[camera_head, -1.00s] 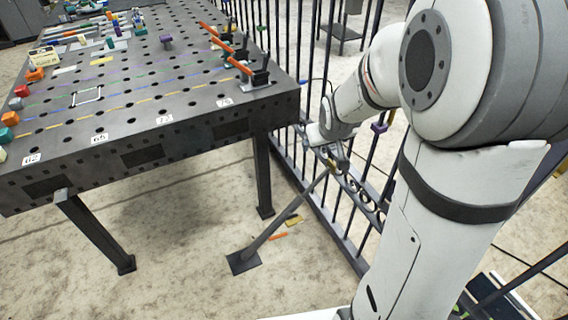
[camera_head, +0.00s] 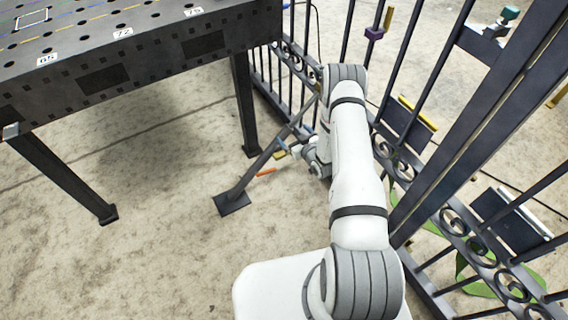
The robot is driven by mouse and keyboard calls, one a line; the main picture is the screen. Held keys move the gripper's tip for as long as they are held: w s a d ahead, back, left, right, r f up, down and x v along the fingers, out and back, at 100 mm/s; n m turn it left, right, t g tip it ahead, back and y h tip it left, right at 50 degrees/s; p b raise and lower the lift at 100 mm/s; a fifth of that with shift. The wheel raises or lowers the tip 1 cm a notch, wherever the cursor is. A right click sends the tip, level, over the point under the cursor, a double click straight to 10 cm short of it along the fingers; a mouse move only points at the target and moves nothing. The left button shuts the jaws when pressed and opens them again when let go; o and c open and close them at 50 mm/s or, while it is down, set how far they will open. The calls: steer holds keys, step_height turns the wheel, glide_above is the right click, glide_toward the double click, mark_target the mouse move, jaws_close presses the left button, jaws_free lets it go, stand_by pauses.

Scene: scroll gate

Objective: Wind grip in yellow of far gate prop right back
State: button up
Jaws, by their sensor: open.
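The gate prop (camera_head: 258,167) is a dark slanted strut. Its flat foot plate (camera_head: 232,203) rests on the floor, and its upper end reaches the scrolled gate (camera_head: 292,62) behind my arm. My gripper (camera_head: 288,147) is low beside the middle of the strut, on its right side, and is open. It looks small here, and I cannot tell whether it touches the strut.
A dark perforated table (camera_head: 130,55) stands at upper left, its legs near the prop. A gate section with scrolls and panels (camera_head: 405,125) runs along the right, close to my arm. A purple block (camera_head: 374,33) sits on the bars. Floor at lower left is clear.

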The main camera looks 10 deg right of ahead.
mark_target(284, 156)
steer(key=s+a+f+t+y+b, duration=0.1)
steer(key=s+f+t+b, duration=0.15)
steer(key=s+f, duration=0.75)
steer(key=shift+m, duration=0.4)
steer(key=x, duration=0.3)
steer(key=f+b+x, duration=0.1)
steer(key=x, duration=0.2)
steer(key=f+b+x, duration=0.1)
steer(key=x, duration=0.2)
steer(key=shift+w+a, duration=0.15)
steer(key=shift+w, duration=0.1)
steer(key=shift+c, duration=0.6)
